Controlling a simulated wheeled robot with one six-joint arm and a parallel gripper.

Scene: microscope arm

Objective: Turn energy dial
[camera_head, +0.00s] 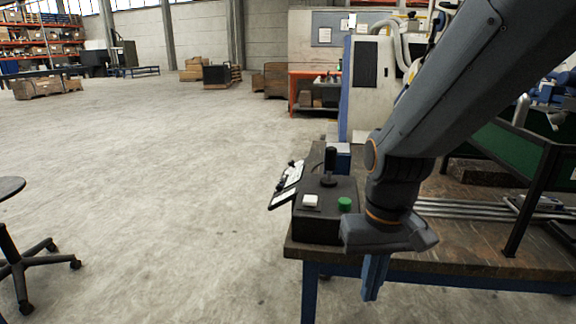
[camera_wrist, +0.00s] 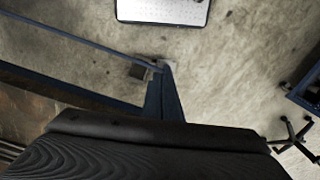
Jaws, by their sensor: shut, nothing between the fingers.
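No energy dial can be made out in either view. A black control box (camera_head: 317,228) stands on the near left corner of the workbench, with a black joystick (camera_head: 329,168), a white button (camera_head: 310,201) and a green button (camera_head: 345,204) on top. My gripper (camera_head: 372,290) points down at the bench's front edge, right of the box and in front of it. Its blue fingers are shut and empty. In the wrist view my gripper (camera_wrist: 163,88) is over bare floor beside the bench. My wrist hides part of the box's right side.
The workbench (camera_head: 455,254) carries metal rails and a dark green panel (camera_head: 510,147) at right. A tilted white panel (camera_head: 288,182) is left of the box, and a white-topped panel shows in the wrist view (camera_wrist: 163,11). A chair (camera_head: 18,250) stands at far left. The floor between is clear.

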